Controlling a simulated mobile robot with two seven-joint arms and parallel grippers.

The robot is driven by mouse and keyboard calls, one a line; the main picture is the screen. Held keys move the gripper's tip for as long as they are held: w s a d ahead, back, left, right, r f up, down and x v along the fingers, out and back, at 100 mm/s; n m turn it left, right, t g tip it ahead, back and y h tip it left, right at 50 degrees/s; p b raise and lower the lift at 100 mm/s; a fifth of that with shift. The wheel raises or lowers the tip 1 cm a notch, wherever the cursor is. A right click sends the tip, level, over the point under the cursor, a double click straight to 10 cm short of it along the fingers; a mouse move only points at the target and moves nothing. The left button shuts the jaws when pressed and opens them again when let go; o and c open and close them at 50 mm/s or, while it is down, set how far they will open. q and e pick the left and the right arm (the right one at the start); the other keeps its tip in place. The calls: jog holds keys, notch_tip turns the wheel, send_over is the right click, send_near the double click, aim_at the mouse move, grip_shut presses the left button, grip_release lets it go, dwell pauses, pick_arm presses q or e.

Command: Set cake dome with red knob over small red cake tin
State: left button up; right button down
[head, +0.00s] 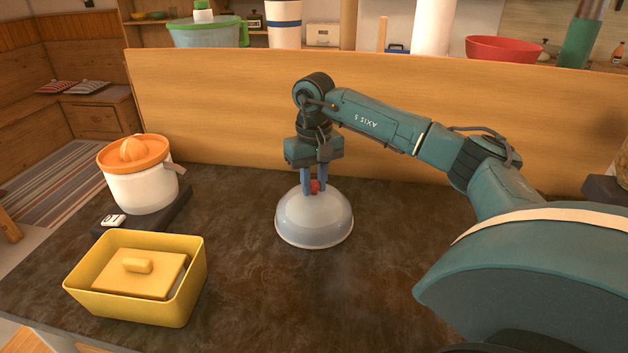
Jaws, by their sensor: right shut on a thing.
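The cake dome (313,222) is a pale, rounded cover with a small red knob (315,186) on top. It is upright, at the middle of the dark countertop. My right gripper (315,188) points straight down and is shut on the red knob, one finger on each side. I cannot tell whether the dome's rim touches the counter or hangs just above it. The small red cake tin does not show; whether it is under the dome I cannot tell. My left gripper is not in view.
A white juicer with an orange top (138,180) stands at the left. A yellow bin (185,285) holding a yellow lidded box (135,278) is at the front left. A wooden panel (220,110) closes off the back. The counter (260,300) before the dome is clear.

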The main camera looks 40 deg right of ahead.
jog(key=c, duration=1.2)
grip_release()
jog(key=shift+o, duration=0.2)
jog(key=shift+r, duration=0.1)
notch_tip(320, 180, up, 7)
jog(key=p, duration=0.6)
